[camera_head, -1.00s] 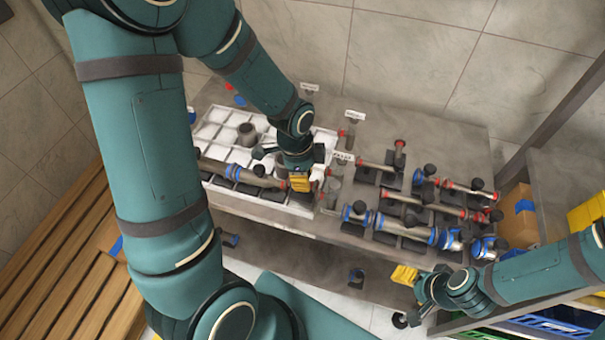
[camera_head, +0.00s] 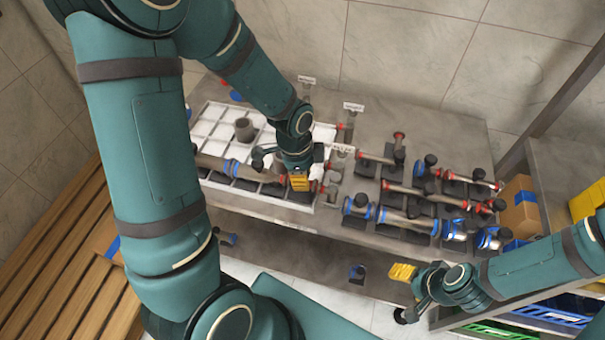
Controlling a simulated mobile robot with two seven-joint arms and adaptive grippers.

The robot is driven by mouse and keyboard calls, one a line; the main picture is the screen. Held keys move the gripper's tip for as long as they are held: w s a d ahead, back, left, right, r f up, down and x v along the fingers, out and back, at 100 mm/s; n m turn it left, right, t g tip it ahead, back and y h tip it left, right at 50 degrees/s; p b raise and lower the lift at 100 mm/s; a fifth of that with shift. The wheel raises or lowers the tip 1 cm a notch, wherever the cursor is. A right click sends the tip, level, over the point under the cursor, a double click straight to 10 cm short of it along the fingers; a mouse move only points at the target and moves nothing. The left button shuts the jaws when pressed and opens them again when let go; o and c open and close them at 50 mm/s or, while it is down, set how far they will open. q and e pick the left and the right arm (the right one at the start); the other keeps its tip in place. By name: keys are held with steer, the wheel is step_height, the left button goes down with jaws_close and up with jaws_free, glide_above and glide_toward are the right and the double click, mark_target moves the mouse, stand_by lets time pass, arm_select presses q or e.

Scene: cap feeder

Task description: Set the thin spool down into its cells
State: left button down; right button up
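The gripper covers part of the spool there, and red shows just right of the fingers. I cannot tell whether the fingers are closed on it, or whether the spool rests fully in its cells. My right gripper (camera_head: 402,272) is in front of the table, away from the spools, apparently empty; its opening is unclear.
A short grey cylinder (camera_head: 244,130) stands in the tray. Several spools with red or blue rings, such as this one (camera_head: 408,220), lie on dark supports to the right. A rack with a cardboard box (camera_head: 520,206) borders the right.

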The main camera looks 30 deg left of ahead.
arm_select(q)
steer(key=shift+f+b, duration=0.3)
steer(key=shift+f, duration=0.15)
steer(key=c, duration=0.7)
jaws_free()
steer(key=r, duration=0.4)
steer(key=a+r, duration=0.1)
steer(key=r, duration=0.7)
steer(key=shift+s+a, duration=0.15)
steer(key=shift+s, duration=0.15)
